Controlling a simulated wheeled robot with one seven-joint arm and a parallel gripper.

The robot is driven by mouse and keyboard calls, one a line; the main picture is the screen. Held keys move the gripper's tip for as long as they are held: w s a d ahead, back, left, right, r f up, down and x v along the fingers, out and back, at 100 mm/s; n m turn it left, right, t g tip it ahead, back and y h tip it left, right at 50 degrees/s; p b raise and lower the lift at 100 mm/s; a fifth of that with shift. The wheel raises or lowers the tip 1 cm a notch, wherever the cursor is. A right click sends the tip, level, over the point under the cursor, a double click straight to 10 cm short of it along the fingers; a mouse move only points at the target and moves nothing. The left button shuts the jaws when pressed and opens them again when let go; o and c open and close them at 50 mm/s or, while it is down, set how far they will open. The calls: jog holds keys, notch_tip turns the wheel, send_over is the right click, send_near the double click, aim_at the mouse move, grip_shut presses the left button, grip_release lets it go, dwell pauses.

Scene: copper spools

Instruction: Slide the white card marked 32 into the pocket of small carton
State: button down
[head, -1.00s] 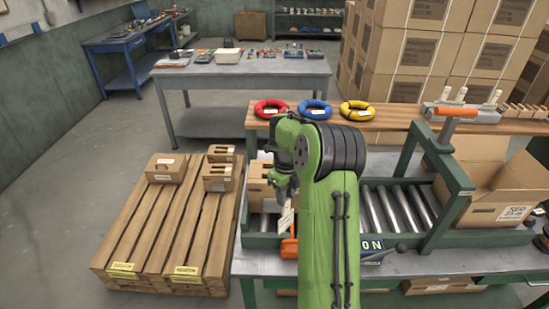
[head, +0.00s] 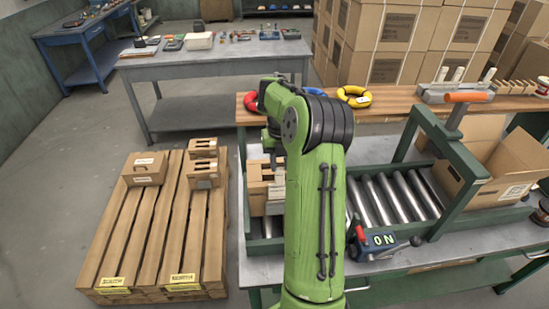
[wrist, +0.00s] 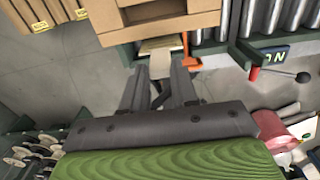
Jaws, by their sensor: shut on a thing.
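The small carton (head: 257,190) stands on the roller conveyor, partly hidden by my green arm in the head view. In the wrist view, its brown face (wrist: 125,35) fills the top, with a recessed slot. My gripper (wrist: 161,70) is shut on a small pale card (wrist: 160,62), whose number I cannot read. The card sticks out from between the fingertips, close to the carton's lower edge in that view. I cannot tell whether it touches the carton or the pocket. In the head view the fingers are mostly hidden by my arm.
A wooden pallet (head: 124,225) with several small cartons stands left of the conveyor. An ON switch box (head: 378,242) with a lever is at the bench's front. A large open carton (head: 480,180) sits at right. Red (head: 251,103) and yellow (head: 352,97) rings lie behind on a plank.

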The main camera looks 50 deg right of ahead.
aim_at(279, 173)
jog(key=shift+s+f, duration=0.15)
jog(key=shift+f, duration=0.35)
jog(key=f+b, duration=0.2)
jog(key=shift+w+f, duration=0.35)
jog(key=shift+s+f+b, duration=0.2)
jog(key=shift+f+b, duration=0.4)
jog(key=shift+b, duration=0.4)
jog(key=shift+w, duration=0.1)
jog(key=c, duration=0.8)
grip_release()
notch_tip(279, 173, up, 16)
jog(key=p, duration=0.4)
jog(key=shift+p, duration=0.4)
